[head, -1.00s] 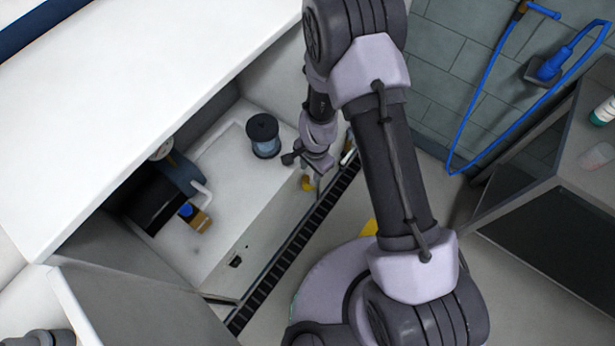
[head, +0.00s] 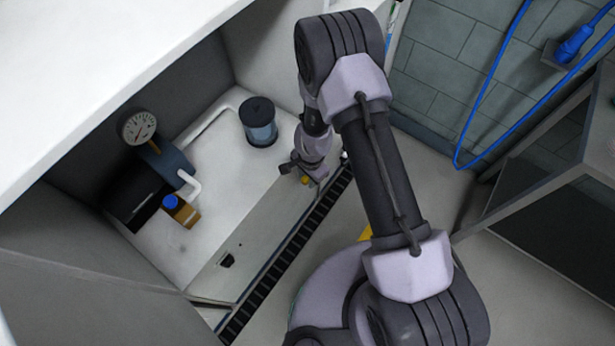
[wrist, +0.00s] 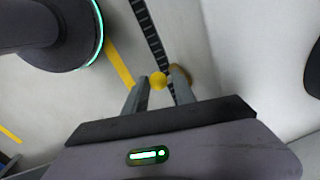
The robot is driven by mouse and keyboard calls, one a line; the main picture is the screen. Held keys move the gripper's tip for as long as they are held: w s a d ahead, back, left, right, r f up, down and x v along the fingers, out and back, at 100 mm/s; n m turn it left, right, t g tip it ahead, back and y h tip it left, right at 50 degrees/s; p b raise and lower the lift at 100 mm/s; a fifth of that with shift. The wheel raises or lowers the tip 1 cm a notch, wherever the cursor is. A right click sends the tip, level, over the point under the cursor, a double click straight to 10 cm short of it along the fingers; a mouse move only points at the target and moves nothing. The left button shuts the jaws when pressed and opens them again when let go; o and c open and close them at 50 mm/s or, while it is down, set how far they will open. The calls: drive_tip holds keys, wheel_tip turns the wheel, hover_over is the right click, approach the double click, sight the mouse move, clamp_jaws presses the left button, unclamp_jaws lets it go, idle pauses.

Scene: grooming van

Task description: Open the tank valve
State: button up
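A small round yellow knob (wrist: 158,80) shows in the wrist view between my gripper's two fingertips; I cannot tell whether it is the valve's handle. My gripper (head: 311,178) points down at the front edge of the low cabinet in the head view, with a bit of yellow at its fingers. In the wrist view my gripper's fingers (wrist: 159,77) stand apart on either side of the knob, very close to it. I cannot tell whether they press on it. A dark horizontal tank (head: 137,200) lies inside the cabinet, with a dial gauge (head: 138,127) above it.
A dark-lidded clear canister (head: 259,124) stands behind my gripper. An open cabinet door (head: 85,290) is at lower left. A black slotted strip runs along the floor.

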clamp_jaws()
idle(1.2)
